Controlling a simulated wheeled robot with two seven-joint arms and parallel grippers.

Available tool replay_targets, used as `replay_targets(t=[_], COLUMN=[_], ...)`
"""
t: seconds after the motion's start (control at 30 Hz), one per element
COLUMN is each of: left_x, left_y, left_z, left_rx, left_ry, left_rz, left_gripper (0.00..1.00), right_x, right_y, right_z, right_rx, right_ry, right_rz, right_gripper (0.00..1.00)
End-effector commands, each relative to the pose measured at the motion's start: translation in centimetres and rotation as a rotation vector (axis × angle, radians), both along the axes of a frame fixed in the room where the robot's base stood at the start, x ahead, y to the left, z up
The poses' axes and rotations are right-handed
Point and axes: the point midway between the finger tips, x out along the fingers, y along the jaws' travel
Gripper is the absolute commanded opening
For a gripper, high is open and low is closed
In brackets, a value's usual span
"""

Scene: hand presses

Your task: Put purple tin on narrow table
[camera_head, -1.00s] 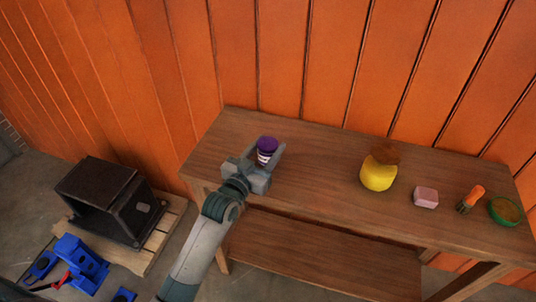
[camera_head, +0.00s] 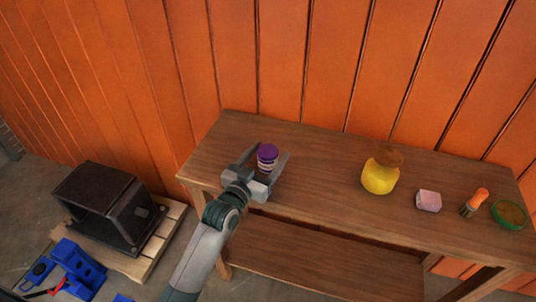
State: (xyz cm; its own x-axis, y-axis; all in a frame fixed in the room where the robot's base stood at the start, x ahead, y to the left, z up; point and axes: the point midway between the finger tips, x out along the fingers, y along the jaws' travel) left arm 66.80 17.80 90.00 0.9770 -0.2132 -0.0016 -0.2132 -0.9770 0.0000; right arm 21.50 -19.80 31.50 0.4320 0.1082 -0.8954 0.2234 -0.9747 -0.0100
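The purple tin (camera_head: 267,157) is on the left part of the wooden narrow table (camera_head: 318,169), near its left end. It looks upright, and its lower part is partly hidden by my gripper. My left gripper (camera_head: 268,158) reaches in from the lower left, with its two fingers on either side of the tin. The fingers look spread, with a gap beside the tin. My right gripper is not in view.
A yellow pot with a brown top (camera_head: 380,175), a pink block (camera_head: 428,201), an orange-handled brush (camera_head: 474,203) and a green bowl (camera_head: 508,214) stand on the table's right half. A black press-like box (camera_head: 105,207) sits on a pallet at left. An orange wall is behind.

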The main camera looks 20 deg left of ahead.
Motion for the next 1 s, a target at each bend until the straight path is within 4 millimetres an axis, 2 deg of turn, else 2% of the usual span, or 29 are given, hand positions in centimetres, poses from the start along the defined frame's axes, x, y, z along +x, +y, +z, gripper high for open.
replay_targets(t=[0.37, 0.47, 0.67, 1.0], left_x=[0.0, -0.7, -3.2, -9.1], left_y=[0.0, 0.2, 0.7, 2.0], left_z=[0.4, 0.1, 0.1, 0.1], left_rx=[0.000, 0.000, 0.002, 0.002], left_ry=[-0.001, 0.000, 0.001, 0.001], left_rz=[0.000, 0.000, 0.000, 0.000], left_gripper=[0.65, 0.65, 0.65, 0.65], right_x=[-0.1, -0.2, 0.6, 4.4], right_y=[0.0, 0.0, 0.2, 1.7], right_z=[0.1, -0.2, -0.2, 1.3], right_rx=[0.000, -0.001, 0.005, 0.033], right_ry=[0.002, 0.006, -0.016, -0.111], right_rz=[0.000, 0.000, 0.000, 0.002], right_gripper=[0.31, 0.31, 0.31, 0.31])
